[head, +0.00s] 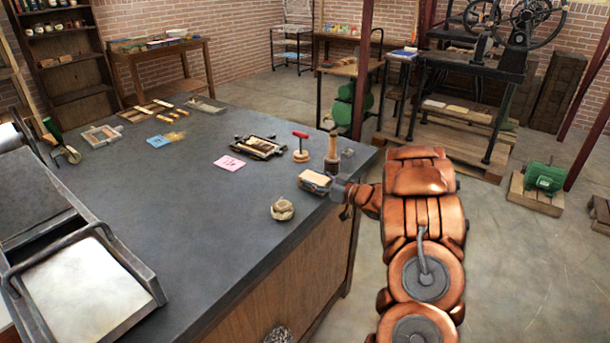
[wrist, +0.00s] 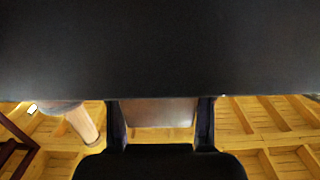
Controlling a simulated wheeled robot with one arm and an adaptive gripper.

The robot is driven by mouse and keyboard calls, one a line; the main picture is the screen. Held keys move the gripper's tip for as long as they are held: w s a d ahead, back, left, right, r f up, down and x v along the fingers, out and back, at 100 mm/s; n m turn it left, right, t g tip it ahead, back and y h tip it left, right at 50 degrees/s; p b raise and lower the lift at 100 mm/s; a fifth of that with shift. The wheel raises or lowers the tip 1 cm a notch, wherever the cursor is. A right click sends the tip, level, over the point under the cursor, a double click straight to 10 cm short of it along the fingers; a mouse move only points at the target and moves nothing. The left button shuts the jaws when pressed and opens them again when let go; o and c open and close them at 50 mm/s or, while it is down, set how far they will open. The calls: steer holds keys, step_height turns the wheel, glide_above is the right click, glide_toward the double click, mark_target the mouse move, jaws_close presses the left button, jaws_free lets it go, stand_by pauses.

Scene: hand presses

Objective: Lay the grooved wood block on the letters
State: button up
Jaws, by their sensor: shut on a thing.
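My gripper (head: 318,184) reaches over the near right edge of the dark worktop and is shut on a small tan wood block (head: 314,178), which I take to be the grooved block. In the wrist view the brown block (wrist: 158,112) sits between the two dark fingers. Its groove cannot be made out. The letters (head: 259,147) appear to lie in a dark metal frame on the worktop, left of and beyond my gripper. The block and the frame are apart. I cannot tell whether the block touches the worktop.
A red-handled tool (head: 300,148) and a wooden-based tool (head: 332,150) stand between the frame and the right edge. A pale round lump (head: 282,209) lies nearer. A pink card (head: 229,163) lies left. A press (head: 75,270) fills the left side. The middle worktop is clear.

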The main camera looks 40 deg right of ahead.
mark_target(305, 173)
steer(key=shift+r+p+x, duration=0.15)
steer(key=shift+p+x, duration=0.3)
steer(key=shift+x, duration=0.5)
steer(key=shift+r+p+x, duration=0.1)
steer(key=shift+p+x, duration=0.35)
steer(key=shift+x, duration=0.45)
steer(key=shift+f, duration=0.1)
steer(key=shift+f, duration=0.1)
steer(key=o, duration=1.2)
steer(key=shift+f+b, duration=0.1)
steer(key=shift+b, duration=0.2)
